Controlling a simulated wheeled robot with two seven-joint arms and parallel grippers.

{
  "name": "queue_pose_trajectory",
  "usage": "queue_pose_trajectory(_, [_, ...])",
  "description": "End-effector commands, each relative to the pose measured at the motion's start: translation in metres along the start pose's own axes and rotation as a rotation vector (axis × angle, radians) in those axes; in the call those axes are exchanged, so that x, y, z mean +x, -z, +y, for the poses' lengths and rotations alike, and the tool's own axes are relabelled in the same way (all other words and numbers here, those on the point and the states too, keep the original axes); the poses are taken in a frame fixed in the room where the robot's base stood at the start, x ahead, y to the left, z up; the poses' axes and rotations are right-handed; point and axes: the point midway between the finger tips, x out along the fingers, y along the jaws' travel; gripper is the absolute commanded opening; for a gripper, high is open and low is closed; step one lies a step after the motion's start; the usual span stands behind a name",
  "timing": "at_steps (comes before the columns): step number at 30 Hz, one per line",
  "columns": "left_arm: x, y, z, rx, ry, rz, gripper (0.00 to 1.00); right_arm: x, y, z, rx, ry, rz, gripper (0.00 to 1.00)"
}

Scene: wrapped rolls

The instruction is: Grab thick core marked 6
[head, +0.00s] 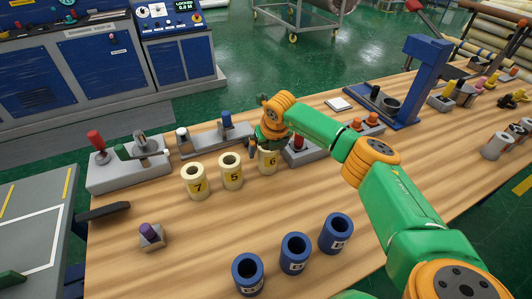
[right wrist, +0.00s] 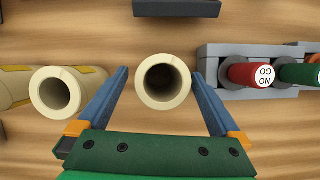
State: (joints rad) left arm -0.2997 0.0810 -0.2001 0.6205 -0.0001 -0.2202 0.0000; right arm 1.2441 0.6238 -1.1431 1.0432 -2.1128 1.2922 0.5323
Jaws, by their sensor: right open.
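The thick cream core marked 6 (head: 267,162) stands upright on the wooden table, at the right end of a row with the cores marked 5 (head: 231,171) and 7 (head: 196,181). My right gripper (head: 261,150) is over the core marked 6 and hides its top in the head view. In the right wrist view a cream core (right wrist: 164,81) stands between the two blue fingers of my open right gripper (right wrist: 160,95), with a gap on each side. Its number does not show there. My left gripper is not in view.
Another cream core (right wrist: 54,92) is close outside the left finger in the right wrist view. A grey block with a red knob (right wrist: 250,75) is close outside the right finger. Three blue cores (head: 295,253) stand nearer the front. A grey fixture with levers (head: 128,165) is at the left.

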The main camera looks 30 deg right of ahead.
Motion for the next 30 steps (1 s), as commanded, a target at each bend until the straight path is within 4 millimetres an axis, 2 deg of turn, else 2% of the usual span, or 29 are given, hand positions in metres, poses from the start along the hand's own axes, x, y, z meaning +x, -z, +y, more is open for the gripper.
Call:
queue_pose_trajectory(3, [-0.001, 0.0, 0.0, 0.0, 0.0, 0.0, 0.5, 0.007, 0.001, 0.0, 0.0, 0.0, 0.0, 1.0])
queue_pose_trajectory(7, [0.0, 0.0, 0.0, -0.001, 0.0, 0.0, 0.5, 0.008, 0.001, 0.0, 0.0, -0.001, -0.001, 1.0])
queue_pose_trajectory(8, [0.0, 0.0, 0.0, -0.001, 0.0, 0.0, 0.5, 0.007, 0.001, 0.0, 0.0, -0.001, -0.001, 0.97])
queue_pose_trajectory(15, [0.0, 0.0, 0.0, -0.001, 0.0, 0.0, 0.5, 0.007, 0.0, 0.0, 0.001, -0.002, -0.001, 0.33])
queue_pose_trajectory(18, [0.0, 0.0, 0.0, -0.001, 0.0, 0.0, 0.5, 0.007, 0.0, 0.0, 0.001, -0.002, -0.002, 0.1])
queue_pose_trajectory(26, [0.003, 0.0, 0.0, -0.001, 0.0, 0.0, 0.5, 0.005, -0.001, 0.0, 0.002, -0.002, -0.003, 0.1])
queue_pose_trajectory(30, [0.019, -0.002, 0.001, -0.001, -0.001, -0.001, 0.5, -0.009, -0.008, 0.0, 0.002, -0.004, -0.009, 0.1])
